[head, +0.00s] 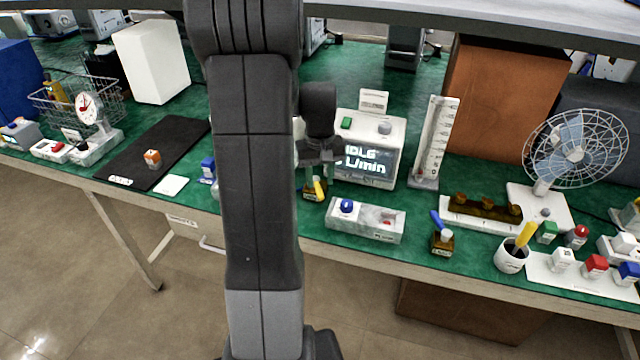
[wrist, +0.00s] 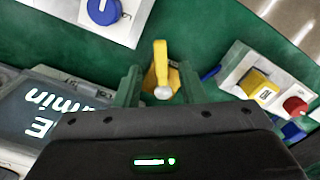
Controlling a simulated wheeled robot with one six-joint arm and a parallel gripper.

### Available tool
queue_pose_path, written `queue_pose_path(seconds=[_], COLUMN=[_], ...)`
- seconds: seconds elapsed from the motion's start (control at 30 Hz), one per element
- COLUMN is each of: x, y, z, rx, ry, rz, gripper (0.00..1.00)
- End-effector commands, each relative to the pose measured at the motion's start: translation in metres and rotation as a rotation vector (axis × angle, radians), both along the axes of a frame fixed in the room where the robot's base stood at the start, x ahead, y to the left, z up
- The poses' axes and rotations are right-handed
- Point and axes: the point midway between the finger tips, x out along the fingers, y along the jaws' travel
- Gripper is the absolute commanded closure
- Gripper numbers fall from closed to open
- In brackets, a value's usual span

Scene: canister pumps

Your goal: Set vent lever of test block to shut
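A small amber block (head: 309,195) with a yellow lever (head: 319,188) stands on the green bench, just below my gripper (head: 320,165) in the head view. In the wrist view the yellow lever (wrist: 160,62) points up the picture from a pale round knob (wrist: 163,93). My gripper's two dark green-looking fingers (wrist: 160,84) stand apart on either side of it. I cannot tell whether they touch the block. A similar amber block (head: 443,243) with a blue lever (head: 436,218) stands to the right. Labels are too small to read, so I cannot tell which is the test block.
A white box with a blue knob (head: 365,218) stands close to the right, and a display unit (head: 385,140) behind. In the wrist view a white panel (wrist: 236,66) with yellow and red buttons lies at right. My arm hides the bench's middle left in the head view.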

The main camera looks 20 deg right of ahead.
Motion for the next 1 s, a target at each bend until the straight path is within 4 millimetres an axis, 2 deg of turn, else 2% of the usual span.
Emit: queue_pose_path(seconds=[0.03, 0.2, 0.43, 0.63, 1.0], x=[0.001, 0.001, 0.001, 0.000, 0.000], y=[0.000, 0.000, 0.000, 0.000, 0.000], z=[0.014, 0.054, 0.094, 0.106, 0.105], rx=[-0.001, -0.002, -0.001, 0.000, 0.000], ry=[-0.005, -0.006, -0.004, -0.001, 0.000], rz=[0.000, 0.000, 0.000, 0.000, 0.000], gripper=[0.64, 0.64, 0.64, 0.64, 0.64])
